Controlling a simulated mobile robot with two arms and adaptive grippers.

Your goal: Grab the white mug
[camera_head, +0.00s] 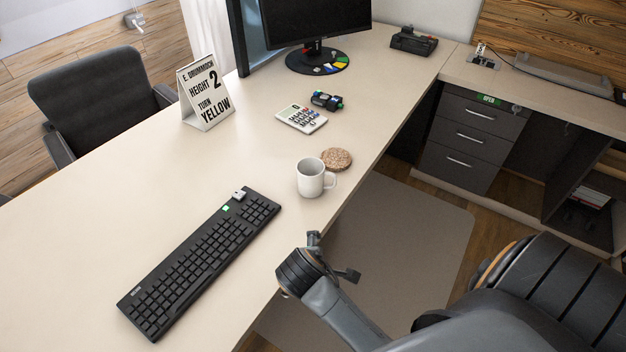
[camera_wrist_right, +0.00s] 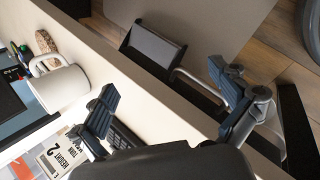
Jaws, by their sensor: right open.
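The white mug (camera_head: 311,178) stands upright on the beige desk (camera_head: 215,160) near its front edge. Its handle points right in the head view. The mug also shows at the left of the right wrist view (camera_wrist_right: 62,90). My right gripper (camera_head: 332,257) is open and empty at the desk's front edge, below and slightly right of the mug in the head view, apart from it. In the right wrist view its two fingers are spread (camera_wrist_right: 165,85), with the mug outside them to the left. My left gripper is not in view.
A cork coaster (camera_head: 336,159) lies just behind the mug. A black keyboard (camera_head: 200,262) lies left of it. A calculator (camera_head: 301,119), a sign (camera_head: 205,92) and a monitor (camera_head: 315,22) stand farther back. A drawer unit (camera_head: 466,140) is at right. Desk between keyboard and mug is bare.

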